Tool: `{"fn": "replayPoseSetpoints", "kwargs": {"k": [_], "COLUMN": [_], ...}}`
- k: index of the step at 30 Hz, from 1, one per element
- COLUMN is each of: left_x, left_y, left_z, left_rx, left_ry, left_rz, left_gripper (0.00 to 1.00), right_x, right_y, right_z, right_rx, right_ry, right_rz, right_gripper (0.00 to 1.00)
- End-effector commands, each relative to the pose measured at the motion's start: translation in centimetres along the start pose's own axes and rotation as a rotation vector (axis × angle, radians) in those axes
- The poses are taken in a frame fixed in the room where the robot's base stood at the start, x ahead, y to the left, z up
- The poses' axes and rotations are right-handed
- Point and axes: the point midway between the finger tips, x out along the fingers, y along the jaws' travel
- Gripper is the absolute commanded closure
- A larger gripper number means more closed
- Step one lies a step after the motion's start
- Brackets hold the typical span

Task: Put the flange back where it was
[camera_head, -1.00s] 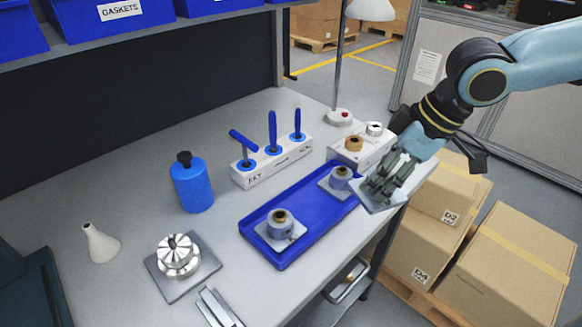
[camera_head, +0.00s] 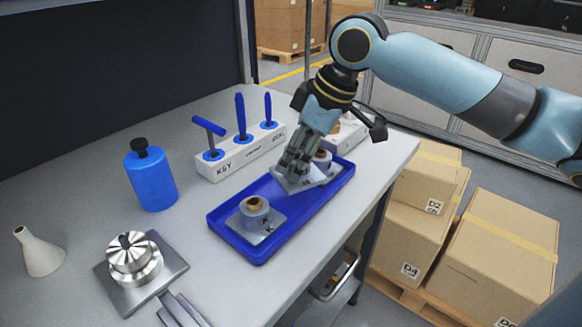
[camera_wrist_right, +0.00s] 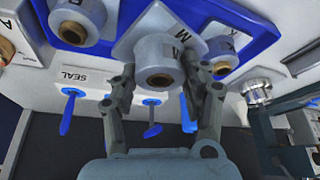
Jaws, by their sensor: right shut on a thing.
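My right gripper (camera_head: 292,168) is shut on a flange, whose square grey plate (camera_head: 291,185) shows beneath the fingers over the blue tray (camera_head: 262,258). In the right wrist view the held flange (camera_wrist_right: 158,50), a grey hub with a brass-coloured bore, sits between the fingertips of my right gripper (camera_wrist_right: 165,80). One flange (camera_head: 255,213) stands at the tray's near left, its plate marked K. Another flange (camera_head: 322,160) stands at the far right, partly behind the fingers. I cannot tell whether the held plate touches the tray. My left gripper is not in view.
A white rack (camera_head: 240,155) with blue-handled tools stands behind the tray. A blue bottle (camera_head: 150,178), a silver part on a plate (camera_head: 133,258) and a white cone-necked bottle (camera_head: 38,252) stand left. A white block (camera_head: 345,135) is behind the arm.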

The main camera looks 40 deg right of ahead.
Motion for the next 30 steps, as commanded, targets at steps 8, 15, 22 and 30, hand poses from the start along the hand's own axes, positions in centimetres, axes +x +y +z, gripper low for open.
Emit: {"fn": "replayPoseSetpoints", "kwargs": {"k": [8, 15, 22, 30], "left_x": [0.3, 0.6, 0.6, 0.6], "left_y": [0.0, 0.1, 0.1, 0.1], "left_z": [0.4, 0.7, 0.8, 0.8], "left_rx": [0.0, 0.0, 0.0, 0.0], "left_ry": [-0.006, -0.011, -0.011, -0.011], "left_rz": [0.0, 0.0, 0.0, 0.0], "left_gripper": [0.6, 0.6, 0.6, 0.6], "right_x": [1.8, 4.7, 4.8, 5.0], "right_y": [0.0, 0.0, 0.1, 0.1], "right_z": [-0.6, 0.7, 0.7, 0.8], "right_rx": [-0.001, -0.001, -0.002, -0.001], "right_ry": [-0.001, -0.001, 0.0, -0.002], "right_rz": [-0.003, -0.002, 0.0, -0.001], "right_gripper": [1.0, 1.0, 1.0, 0.33]}}
